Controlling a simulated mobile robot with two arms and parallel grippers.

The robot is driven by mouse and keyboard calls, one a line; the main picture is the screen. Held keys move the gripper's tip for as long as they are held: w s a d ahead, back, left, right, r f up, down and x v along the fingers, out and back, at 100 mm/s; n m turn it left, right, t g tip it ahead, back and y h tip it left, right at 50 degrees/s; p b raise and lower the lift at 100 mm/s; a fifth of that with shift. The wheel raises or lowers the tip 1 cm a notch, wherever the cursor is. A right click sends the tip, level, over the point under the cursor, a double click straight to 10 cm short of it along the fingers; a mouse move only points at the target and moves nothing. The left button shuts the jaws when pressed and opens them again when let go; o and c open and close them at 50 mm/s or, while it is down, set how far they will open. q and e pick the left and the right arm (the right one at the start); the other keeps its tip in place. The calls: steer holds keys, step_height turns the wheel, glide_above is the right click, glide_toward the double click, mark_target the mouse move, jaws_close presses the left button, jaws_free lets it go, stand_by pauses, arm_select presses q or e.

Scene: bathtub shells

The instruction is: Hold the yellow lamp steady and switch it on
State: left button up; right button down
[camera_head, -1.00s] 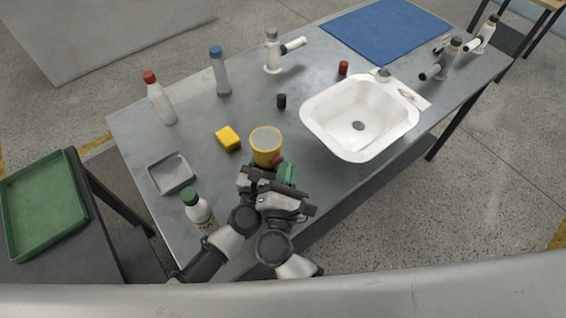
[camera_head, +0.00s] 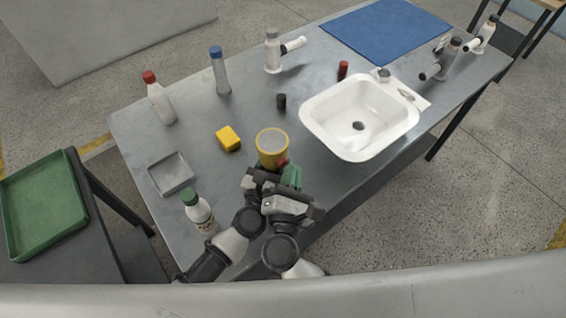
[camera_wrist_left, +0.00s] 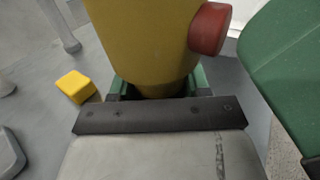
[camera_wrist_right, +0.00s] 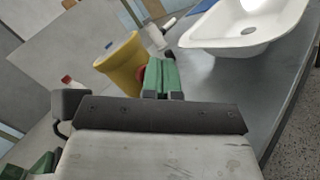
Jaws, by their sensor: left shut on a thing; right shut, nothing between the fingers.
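The yellow lamp (camera_head: 272,150) with a pale round top is near the front edge of the table. It also shows in the left wrist view (camera_wrist_left: 145,40) and the right wrist view (camera_wrist_right: 122,66). Its red button (camera_wrist_left: 210,28) sticks out from its side. My left gripper (camera_wrist_left: 158,90) is shut around the lamp's narrow lower part. My right gripper (camera_wrist_right: 161,80) is shut and empty, its green fingers beside the red button (camera_wrist_right: 142,72); the right wrist view does not show whether they touch. In the head view my right gripper (camera_head: 290,175) is just right of the lamp.
A white sink (camera_head: 345,85) is close on the right. A black-topped small item (camera_head: 281,101) stands behind the lamp.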

steer(key=shift+w+d+r, duration=0.15)
steer(key=shift+d, duration=0.1)
steer(key=s+d, duration=0.3)
steer(key=s, duration=0.2)
steer(key=shift+s, duration=0.2)
stand_by(2.2)
steer(key=s+d, duration=0.1)
steer(key=s, duration=0.2)
steer(key=shift+d+f, duration=0.2)
steer(key=shift+d, duration=0.2)
steer(key=shift+a, duration=0.1)
steer(key=w+a, duration=0.4)
steer(key=w, duration=0.3)
steer(key=shift+w+a, duration=0.15)
steer(key=shift+a, duration=0.25)
stand_by(1.6)
